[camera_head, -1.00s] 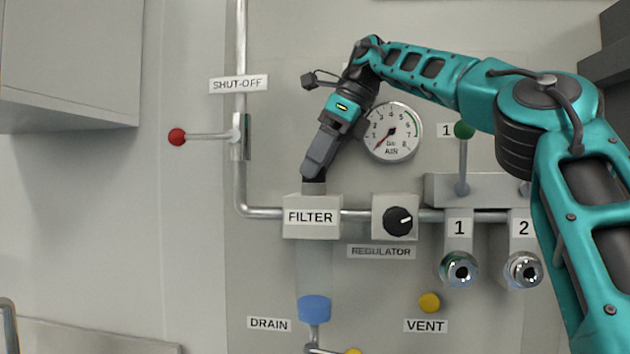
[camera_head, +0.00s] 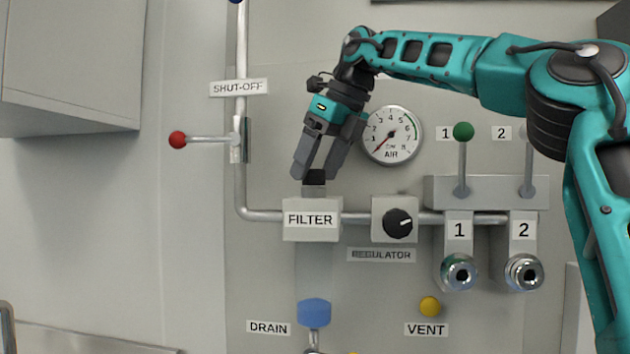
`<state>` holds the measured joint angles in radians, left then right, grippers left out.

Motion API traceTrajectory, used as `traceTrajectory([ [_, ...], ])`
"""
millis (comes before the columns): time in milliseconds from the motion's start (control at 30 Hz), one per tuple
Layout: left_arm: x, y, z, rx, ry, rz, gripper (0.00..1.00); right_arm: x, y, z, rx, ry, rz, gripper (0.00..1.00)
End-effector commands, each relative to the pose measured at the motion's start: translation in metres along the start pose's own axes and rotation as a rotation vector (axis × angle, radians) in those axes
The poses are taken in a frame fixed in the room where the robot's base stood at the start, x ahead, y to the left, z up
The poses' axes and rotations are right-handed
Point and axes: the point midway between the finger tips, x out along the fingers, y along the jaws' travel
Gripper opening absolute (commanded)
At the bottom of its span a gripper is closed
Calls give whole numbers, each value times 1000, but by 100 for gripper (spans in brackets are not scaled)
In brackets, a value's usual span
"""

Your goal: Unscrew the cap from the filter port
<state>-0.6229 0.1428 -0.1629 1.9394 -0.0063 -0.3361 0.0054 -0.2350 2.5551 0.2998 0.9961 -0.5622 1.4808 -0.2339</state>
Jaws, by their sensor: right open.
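The filter block (camera_head: 312,233), a grey box labelled FILTER, sits on the pipe on the wall panel. A short grey port (camera_head: 314,192) stands up from its top. A small black cap (camera_head: 315,178) is at the top of this port; I cannot tell how tightly it sits. My right gripper (camera_head: 315,172) comes down from above, tilted. Its two dark fingers are spread, one on each side of the cap, with their tips at about its height. I cannot tell whether either finger touches it. My left gripper is not in view.
The pressure gauge (camera_head: 391,135) is close to the right of my gripper. The regulator knob (camera_head: 398,222) is right of the filter. The red shut-off lever (camera_head: 178,140) sticks out left. A green-knobbed lever (camera_head: 463,132) stands farther right. The blue drain knob (camera_head: 314,311) is below.

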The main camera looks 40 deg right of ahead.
Motion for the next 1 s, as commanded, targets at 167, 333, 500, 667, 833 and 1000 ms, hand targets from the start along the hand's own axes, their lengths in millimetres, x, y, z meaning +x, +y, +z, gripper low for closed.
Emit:
traceTrajectory([
  [167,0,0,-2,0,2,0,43,-1,0,0,12,0,-7,74],
  [333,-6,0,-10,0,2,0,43,-3,2,1,132,1,-74,74],
  [500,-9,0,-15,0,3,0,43,-2,2,0,218,-1,-120,74],
  [667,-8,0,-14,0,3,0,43,0,2,0,230,-1,-126,74],
  [833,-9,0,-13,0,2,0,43,0,2,0,229,-1,-125,66],
  [1000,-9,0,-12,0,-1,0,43,0,2,0,228,-1,-125,49],
])
